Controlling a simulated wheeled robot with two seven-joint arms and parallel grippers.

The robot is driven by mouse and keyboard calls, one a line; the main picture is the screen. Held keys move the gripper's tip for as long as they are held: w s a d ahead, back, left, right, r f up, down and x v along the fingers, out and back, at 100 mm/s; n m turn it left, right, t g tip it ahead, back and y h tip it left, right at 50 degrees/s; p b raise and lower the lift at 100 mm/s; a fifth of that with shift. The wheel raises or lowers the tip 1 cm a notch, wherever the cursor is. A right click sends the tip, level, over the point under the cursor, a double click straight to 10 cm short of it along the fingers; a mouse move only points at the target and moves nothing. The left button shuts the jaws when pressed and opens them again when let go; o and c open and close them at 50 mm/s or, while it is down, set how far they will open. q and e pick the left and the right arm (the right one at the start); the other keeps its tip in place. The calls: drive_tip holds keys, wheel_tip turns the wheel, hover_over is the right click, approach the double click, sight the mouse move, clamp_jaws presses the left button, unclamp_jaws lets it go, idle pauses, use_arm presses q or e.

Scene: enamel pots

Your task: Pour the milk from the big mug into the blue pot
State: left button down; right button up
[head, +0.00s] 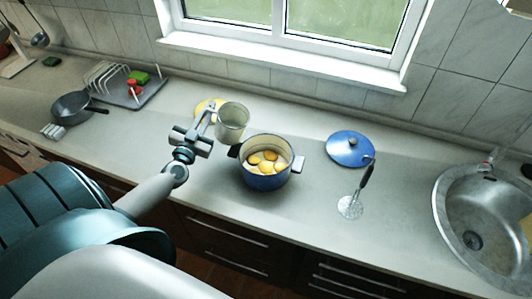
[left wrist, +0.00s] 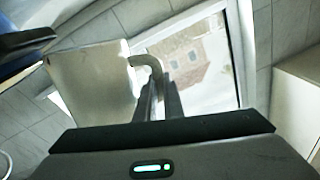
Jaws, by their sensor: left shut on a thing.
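The big mug (head: 232,122) is a pale metal mug, held by my left gripper (head: 209,112) just left of and behind the blue pot. In the left wrist view the mug (left wrist: 92,90) fills the left, and the fingers (left wrist: 160,92) close on its curved handle. The mug looks near upright in the head view; I cannot tell the milk level inside. The blue pot (head: 266,181) stands on the counter with two side handles, holding whitish content with several yellow pieces. My right gripper is not in view.
A blue lid (head: 350,149) and a masher (head: 350,206) lie right of the pot. A sink (head: 478,225) is at far right. A dish rack (head: 125,85) and grey pan (head: 73,106) stand at left.

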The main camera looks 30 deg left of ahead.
use_arm(q)
drive_tip(key=shift+a+f+n+g, duration=0.15)
drive_tip(key=shift+a+n+g, duration=0.15)
drive_tip(key=shift+a+n, duration=0.4)
drive_tip(key=shift+a+f+n+g, duration=0.15)
drive_tip(key=shift+a+f+n, duration=0.1)
drive_tip(key=shift+f+n, duration=0.3)
drive_tip(key=shift+a+f+n+g, duration=0.15)
drive_tip(key=shift+a+f+n, duration=0.05)
drive_tip(key=shift+f+n, duration=0.35)
drive_tip(key=shift+s, duration=0.1)
